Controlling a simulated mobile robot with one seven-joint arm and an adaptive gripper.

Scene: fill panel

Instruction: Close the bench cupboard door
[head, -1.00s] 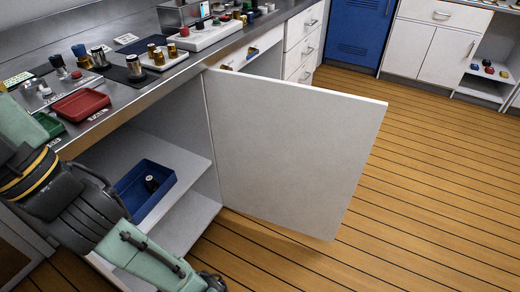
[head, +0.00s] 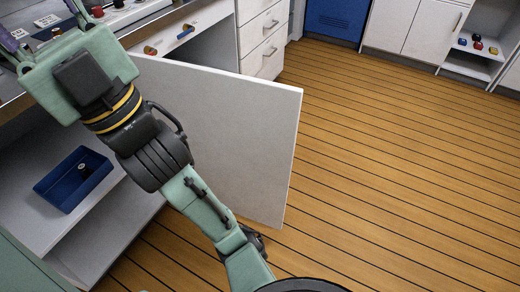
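The white bench cupboard door (head: 225,130) stands wide open, its panel sticking out from the bench over the wooden floor. Its free edge is on the right, and my arm hides part of its left side. The open cupboard (head: 35,215) shows its shelf at the left. My green and black arm crosses from the upper left to the bottom, in front of the door in the picture. I cannot tell whether it touches the door. I cannot make out my gripper's fingers in the head view.
A blue tray (head: 52,192) with a small dark object (head: 85,171) in it sits on the cupboard shelf. White drawers (head: 262,38) stand beyond the door. A blue cabinet (head: 337,18) and white cupboards (head: 415,28) line the back. The wooden floor (head: 400,180) at the right is clear.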

